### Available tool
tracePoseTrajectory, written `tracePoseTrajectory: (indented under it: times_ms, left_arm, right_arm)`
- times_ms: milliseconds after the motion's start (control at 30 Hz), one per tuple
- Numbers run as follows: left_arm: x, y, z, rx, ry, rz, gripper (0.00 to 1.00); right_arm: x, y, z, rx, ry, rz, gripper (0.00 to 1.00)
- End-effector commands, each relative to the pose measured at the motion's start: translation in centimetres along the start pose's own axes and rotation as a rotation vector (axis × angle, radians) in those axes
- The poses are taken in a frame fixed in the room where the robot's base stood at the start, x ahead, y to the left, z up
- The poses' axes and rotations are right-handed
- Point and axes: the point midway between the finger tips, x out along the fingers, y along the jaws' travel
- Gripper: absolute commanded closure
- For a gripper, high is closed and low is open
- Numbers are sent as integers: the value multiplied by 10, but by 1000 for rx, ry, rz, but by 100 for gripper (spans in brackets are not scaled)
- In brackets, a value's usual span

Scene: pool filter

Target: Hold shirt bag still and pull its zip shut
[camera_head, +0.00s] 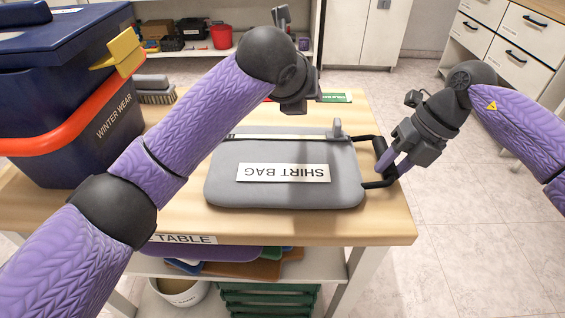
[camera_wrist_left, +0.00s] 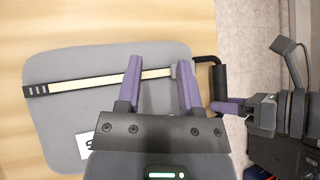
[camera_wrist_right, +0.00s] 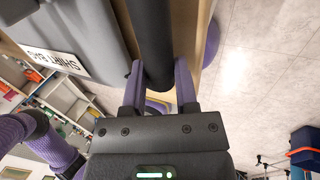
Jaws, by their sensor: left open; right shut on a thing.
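The grey shirt bag (camera_head: 225,185) lies flat on the table, its white label upside down in the head view. A pale zip strip (camera_head: 275,137) runs along its far side; the left wrist view shows a dark piece (camera_wrist_left: 36,91) at the strip's left end. A grey upright tab (camera_head: 337,128) stands at its right end. My right gripper (camera_wrist_right: 160,68) is shut on the bag's black handle (camera_head: 368,139) at the right side. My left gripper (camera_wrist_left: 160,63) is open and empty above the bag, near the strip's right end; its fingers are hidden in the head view.
A dark blue bin (camera_head: 60,150) with an orange band and a yellow latch stands on the table's left. The bare table (camera_head: 300,224) in front is clear.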

Motion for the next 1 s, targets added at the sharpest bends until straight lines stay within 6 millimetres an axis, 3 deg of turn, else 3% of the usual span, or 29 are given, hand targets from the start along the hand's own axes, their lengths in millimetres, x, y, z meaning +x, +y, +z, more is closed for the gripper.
tracePoseTrajectory:
  times_ms: [300, 600, 1000]
  left_arm:
    - [20, -63, -2, 1, 2, -1, 53]
    - [49, -50, -33, 0, 1, 0, 53]
    - [52, -49, -36, 0, 0, -1, 53]
  right_arm:
    - [0, 0, 0, 0, 0, 0, 100]
    - [0, 0, 0, 0, 0, 0, 100]
    - [0, 0, 0, 0, 0, -1, 100]
